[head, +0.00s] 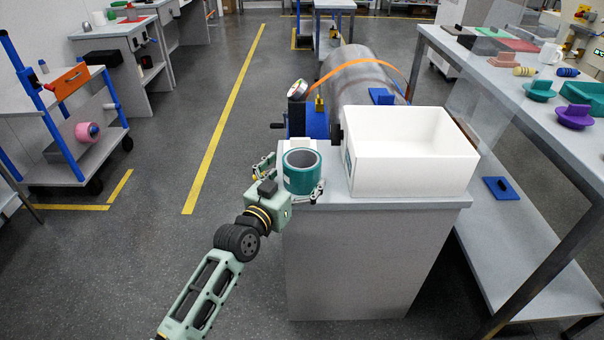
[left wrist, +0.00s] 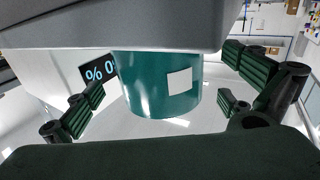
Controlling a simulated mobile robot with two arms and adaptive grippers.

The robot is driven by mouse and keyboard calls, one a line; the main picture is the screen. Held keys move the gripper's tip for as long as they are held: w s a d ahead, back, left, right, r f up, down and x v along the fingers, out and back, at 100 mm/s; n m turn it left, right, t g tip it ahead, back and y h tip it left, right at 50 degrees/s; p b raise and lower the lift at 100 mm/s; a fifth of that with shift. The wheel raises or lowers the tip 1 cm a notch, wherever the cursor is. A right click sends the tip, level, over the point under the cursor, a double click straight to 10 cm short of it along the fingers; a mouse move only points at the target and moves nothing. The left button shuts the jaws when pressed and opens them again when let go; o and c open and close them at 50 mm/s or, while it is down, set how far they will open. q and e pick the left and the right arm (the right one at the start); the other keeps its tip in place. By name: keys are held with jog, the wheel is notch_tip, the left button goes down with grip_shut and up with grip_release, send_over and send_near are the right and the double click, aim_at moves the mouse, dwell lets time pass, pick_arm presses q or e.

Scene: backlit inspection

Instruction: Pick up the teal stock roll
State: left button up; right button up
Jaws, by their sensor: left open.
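The teal stock roll (head: 303,171) stands upright on the near left corner of the grey cabinet top, left of the white bin. It has a hollow centre. My left gripper (head: 290,180) is open at the roll, with one finger on its left and the other at its near right. In the left wrist view the roll (left wrist: 158,85) shows a white label and sits between the spread finger pads, with a gap on each side. My right gripper is not in view.
A white open bin (head: 412,150) stands close to the right of the roll. Behind are a large grey cylinder with an orange strap (head: 362,75) and a tape roll (head: 297,88). A table (head: 500,78) with teal and purple parts is at right.

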pick_arm(q)
jog(key=shift+f+x, duration=0.2)
jog(key=shift+x, duration=1.25)
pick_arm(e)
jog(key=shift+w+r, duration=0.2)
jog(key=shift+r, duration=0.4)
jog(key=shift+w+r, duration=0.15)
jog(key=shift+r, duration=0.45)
pick_arm(q)
jog(key=shift+r, duration=0.1)
jog(key=c, duration=1.5)
